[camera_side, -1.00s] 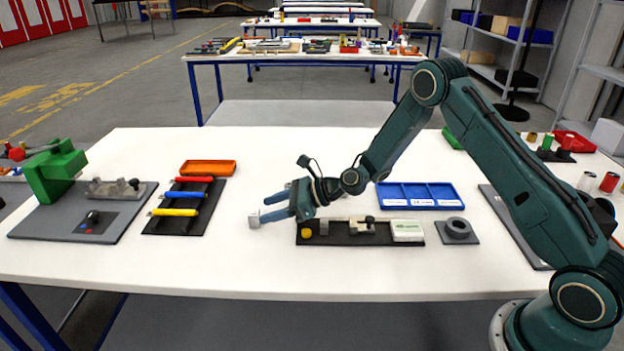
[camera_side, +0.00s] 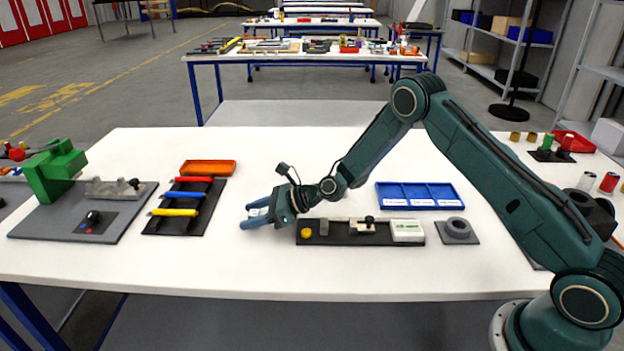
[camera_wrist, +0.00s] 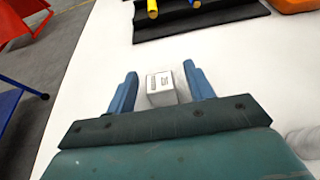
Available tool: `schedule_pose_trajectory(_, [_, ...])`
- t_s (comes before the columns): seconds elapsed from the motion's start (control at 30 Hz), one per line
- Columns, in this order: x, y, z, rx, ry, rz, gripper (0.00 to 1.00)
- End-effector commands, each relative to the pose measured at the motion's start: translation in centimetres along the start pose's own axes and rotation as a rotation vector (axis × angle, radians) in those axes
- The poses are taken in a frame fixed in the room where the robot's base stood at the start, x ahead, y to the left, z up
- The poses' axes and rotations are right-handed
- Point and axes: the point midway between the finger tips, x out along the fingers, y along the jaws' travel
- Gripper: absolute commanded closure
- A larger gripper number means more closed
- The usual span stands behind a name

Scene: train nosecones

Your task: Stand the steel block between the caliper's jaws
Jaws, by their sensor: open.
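The steel block (camera_side: 256,212) is a small light-grey block standing on the white table, left of the caliper. In the wrist view the block (camera_wrist: 161,88) shows a printed label on its top. My gripper (camera_side: 254,214) is low over the table with its blue fingers either side of the block. The wrist view shows the open gripper (camera_wrist: 162,86) with gaps between fingers and block. The caliper (camera_side: 361,228) lies on a black base to the right, with a grey fixed jaw (camera_side: 323,228) and a sliding jaw apart from it. My gripper partly hides the block in the side view.
A black rack (camera_side: 160,226) of coloured screwdriver-like tools lies left, with an orange tray (camera_side: 208,167) behind it. A blue compartment tray (camera_side: 420,207) and a grey ring on a plate (camera_side: 458,230) are to the right. A green fixture (camera_side: 54,171) stands far left.

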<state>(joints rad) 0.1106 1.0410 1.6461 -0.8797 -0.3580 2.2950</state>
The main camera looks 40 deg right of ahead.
Motion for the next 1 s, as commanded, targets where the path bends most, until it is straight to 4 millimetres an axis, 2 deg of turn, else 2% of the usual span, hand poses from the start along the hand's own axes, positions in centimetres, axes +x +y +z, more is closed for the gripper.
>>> schedule_pose_trajectory(0.27, [-0.04, -0.01, 0.0, 0.0, 0.0, 0.0, 0.47])
schedule_pose_trajectory(0.37, [-0.04, -0.01, 0.0, 0.0, 0.0, 0.0, 0.63])
schedule_pose_trajectory(0.53, [-0.04, -0.01, 0.0, 0.0, 0.0, 0.0, 0.96])
schedule_pose_trajectory(0.57, [-0.04, -0.01, 0.0, 0.0, 0.0, 0.0, 1.0])
schedule_pose_trajectory(1.0, [-0.27, -0.04, 0.67, -0.002, -0.002, -0.001, 1.0])
